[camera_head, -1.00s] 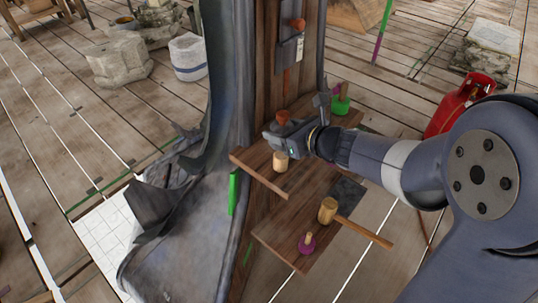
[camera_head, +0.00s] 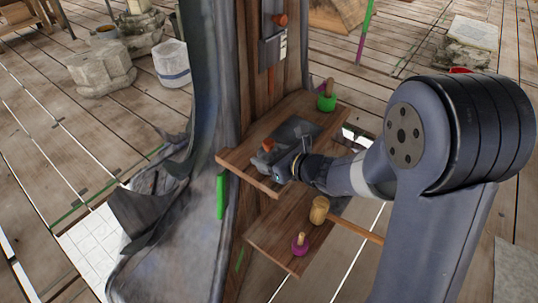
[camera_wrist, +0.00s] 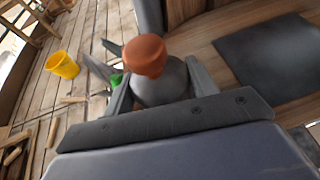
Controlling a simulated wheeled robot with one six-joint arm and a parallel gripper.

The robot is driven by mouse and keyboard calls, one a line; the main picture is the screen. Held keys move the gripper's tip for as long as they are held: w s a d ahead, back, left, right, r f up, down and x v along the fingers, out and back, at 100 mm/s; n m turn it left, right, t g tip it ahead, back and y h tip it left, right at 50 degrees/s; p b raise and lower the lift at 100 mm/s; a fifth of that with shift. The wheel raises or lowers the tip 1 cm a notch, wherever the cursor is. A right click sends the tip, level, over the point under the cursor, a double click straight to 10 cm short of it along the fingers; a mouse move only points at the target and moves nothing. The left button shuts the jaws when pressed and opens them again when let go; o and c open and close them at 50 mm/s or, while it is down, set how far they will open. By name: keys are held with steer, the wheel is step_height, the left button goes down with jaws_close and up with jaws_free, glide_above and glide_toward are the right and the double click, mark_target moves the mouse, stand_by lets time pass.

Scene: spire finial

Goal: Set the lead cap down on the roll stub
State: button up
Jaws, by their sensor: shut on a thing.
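The lead cap is a grey dome with an orange-brown knob on top. In the wrist view the cap (camera_wrist: 160,90) sits between the two fingers of my gripper (camera_wrist: 160,84), which is shut on it. In the head view the cap's knob (camera_head: 268,146) shows above my gripper (camera_head: 275,166), low over the front left part of the upper wooden board (camera_head: 234,158). The roll stub is not visible now; my gripper and the cap cover the spot where a pale wooden stub stood earlier. I cannot tell whether the cap touches it.
A dark flat sheet (camera_head: 292,130) and a green pot (camera_head: 326,101) are on the upper board. The lower board (camera_head: 275,245) holds a wooden mallet (camera_head: 320,208) and a purple-based tool (camera_head: 300,244). The grey-clad spire (camera_head: 200,110) stands close on the left.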

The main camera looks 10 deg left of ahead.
steer(key=shift+f, duration=0.1)
steer(key=o, duration=1.2)
steer(key=shift+o, duration=0.2)
steer(key=shift+r, duration=0.2)
steer(key=p+v, duration=0.1)
steer(key=v, duration=1.1)
steer(key=shift+f, duration=0.1)
